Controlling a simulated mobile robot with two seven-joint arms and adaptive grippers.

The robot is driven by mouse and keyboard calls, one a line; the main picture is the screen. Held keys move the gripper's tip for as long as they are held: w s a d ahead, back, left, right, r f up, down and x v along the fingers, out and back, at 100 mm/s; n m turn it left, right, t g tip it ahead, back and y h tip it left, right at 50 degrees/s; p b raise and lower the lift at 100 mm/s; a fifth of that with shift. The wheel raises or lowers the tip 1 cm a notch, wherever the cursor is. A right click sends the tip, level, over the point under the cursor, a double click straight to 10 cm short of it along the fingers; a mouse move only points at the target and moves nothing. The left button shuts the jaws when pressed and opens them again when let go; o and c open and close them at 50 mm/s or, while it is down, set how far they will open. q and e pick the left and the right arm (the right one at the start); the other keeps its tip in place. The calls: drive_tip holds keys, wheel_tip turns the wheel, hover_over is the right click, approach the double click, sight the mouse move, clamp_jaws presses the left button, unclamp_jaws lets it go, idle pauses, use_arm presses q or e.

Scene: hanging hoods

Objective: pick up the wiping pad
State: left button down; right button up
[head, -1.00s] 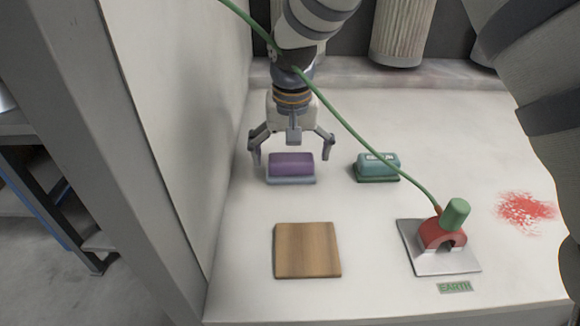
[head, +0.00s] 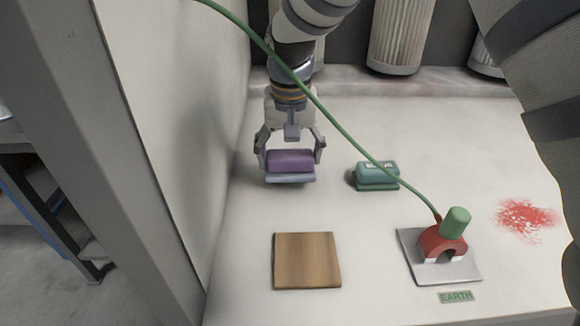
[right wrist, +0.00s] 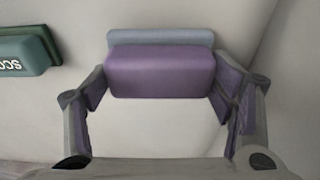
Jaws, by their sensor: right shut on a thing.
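The wiping pad (head: 290,161) has a purple grip block on a blue-grey base. My right gripper (head: 290,154) reaches down from the top of the head view and is shut on it, one finger at each end of the purple block. The right wrist view shows the purple block (right wrist: 160,72) between the fingers, with the base behind it. The pad seems slightly raised off the white worktop (head: 330,210), but the gap is hard to see. My left gripper is not in view.
A green scouring pad (head: 377,172) sits right of the wiping pad. A wooden board (head: 307,260) lies in front. A red clamp (head: 440,245) on a metal plate has a green cable (head: 335,130) crossing before my arm. A red stain (head: 527,215) is at right; a wall (head: 170,100) stands left.

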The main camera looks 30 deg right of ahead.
drive_tip(key=s+d+r, duration=0.1)
drive_tip(key=r, duration=0.1)
drive_tip(key=s+d+r, duration=0.1)
drive_tip(key=r, duration=0.1)
drive_tip(key=s+d+r+p, duration=0.1)
drive_tip(key=r, duration=0.1)
drive_tip(key=s+d+r+p, duration=0.1)
drive_tip(key=s+d+r, duration=0.3)
drive_tip(key=s+d, duration=0.2)
drive_tip(key=shift+s+d, duration=0.4)
drive_tip(key=shift+d, duration=0.2)
drive_tip(key=o, duration=0.7)
drive_tip(key=shift+c, duration=0.2)
drive_tip(key=c, duration=0.5)
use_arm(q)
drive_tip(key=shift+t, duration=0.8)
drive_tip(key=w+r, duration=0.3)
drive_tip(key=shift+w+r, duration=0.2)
